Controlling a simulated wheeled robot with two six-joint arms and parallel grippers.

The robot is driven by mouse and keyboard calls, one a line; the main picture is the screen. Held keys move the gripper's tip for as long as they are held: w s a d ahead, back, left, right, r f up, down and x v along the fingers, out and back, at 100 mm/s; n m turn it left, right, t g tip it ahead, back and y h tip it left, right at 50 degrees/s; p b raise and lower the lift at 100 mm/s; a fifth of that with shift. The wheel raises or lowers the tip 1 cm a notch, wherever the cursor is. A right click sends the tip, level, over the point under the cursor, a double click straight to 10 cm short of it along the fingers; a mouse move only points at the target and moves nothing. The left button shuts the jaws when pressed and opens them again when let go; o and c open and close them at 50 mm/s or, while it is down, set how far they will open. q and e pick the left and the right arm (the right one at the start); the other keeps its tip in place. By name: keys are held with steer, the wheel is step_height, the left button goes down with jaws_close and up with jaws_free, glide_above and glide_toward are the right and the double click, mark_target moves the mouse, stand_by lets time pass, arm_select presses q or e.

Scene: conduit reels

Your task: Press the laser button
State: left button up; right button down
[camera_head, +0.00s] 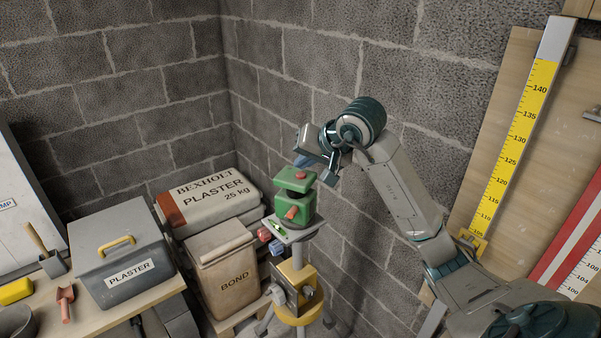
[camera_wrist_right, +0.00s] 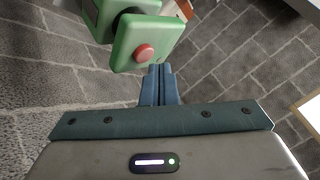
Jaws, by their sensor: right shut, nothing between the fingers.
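The laser is a green two-part housing (camera_head: 296,207) on a tripod in the middle of the head view. A red button (camera_head: 302,175) sits on its top, and a red-orange knob (camera_head: 292,212) is on its lower front. My right gripper (camera_head: 303,162) is shut and empty, just above and behind the laser's top. In the right wrist view the button (camera_wrist_right: 144,53) is a round red disc on the green top (camera_wrist_right: 130,35). The shut fingertips (camera_wrist_right: 160,70) appear just beside and below it in the picture; I cannot tell whether they touch the laser. My left gripper is not in view.
The yellow-collared tripod (camera_head: 300,310) stands near the block-wall corner. A workbench (camera_head: 95,322) holds a grey plaster box (camera_head: 122,255). A yellow measuring staff (camera_head: 520,130) leans at right.

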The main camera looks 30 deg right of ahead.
mark_target(304, 175)
steer(key=shift+r+p, duration=1.8)
steer(key=shift+r, duration=1.15)
